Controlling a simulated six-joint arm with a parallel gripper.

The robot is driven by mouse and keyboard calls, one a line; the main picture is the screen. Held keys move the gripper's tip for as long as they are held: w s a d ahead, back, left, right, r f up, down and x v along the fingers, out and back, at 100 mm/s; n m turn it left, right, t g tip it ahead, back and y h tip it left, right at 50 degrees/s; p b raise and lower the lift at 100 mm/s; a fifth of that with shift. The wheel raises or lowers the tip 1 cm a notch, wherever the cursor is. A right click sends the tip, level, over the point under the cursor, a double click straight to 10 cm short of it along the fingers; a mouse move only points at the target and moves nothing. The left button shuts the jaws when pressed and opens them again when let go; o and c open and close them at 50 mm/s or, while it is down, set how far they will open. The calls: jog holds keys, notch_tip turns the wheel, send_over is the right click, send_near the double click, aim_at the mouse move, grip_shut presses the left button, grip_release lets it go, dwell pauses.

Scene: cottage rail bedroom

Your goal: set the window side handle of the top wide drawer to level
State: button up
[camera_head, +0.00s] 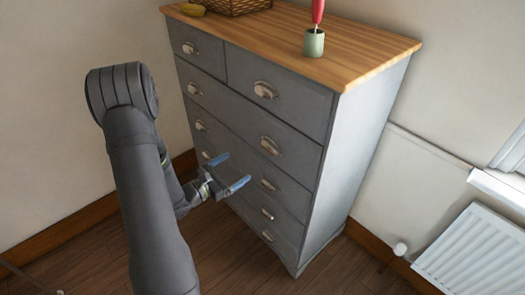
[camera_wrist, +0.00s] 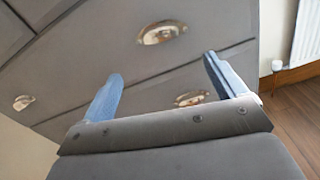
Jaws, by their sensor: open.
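The grey dresser (camera_head: 232,115) has two small drawers at the top and wide drawers below. The window side handle of the top wide drawer (camera_head: 270,145) is a metal cup pull at the right; it looks slanted down to the right, but the oblique view hides whether it is level. My gripper (camera_head: 228,172) is open and empty in front of the lower drawers, left of and below that handle. In the wrist view my gripper (camera_wrist: 162,66) has its blue fingers apart, with one cup handle (camera_wrist: 162,33) beyond them and another (camera_wrist: 192,98) between them; I cannot tell which drawers these belong to.
The wooden top (camera_head: 350,50) holds a green cup (camera_head: 314,43) with a red object, a basket (camera_head: 235,5) and a yellowish item (camera_head: 193,9). A radiator (camera_head: 475,250) is on the right wall. Bare floor (camera_head: 345,270) lies right of the dresser.

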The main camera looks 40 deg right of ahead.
aim_at(267, 145)
jog(key=d, duration=1.3)
jog(key=c, duration=1.1)
jog(key=shift+r+n, duration=0.55)
jog(key=shift+n, duration=0.65)
jog(key=shift+c, duration=0.2)
jog(key=o, duration=1.1)
jog(key=shift+o, duration=0.2)
jog(key=a, duration=1.7)
jog(key=shift+a, duration=0.2)
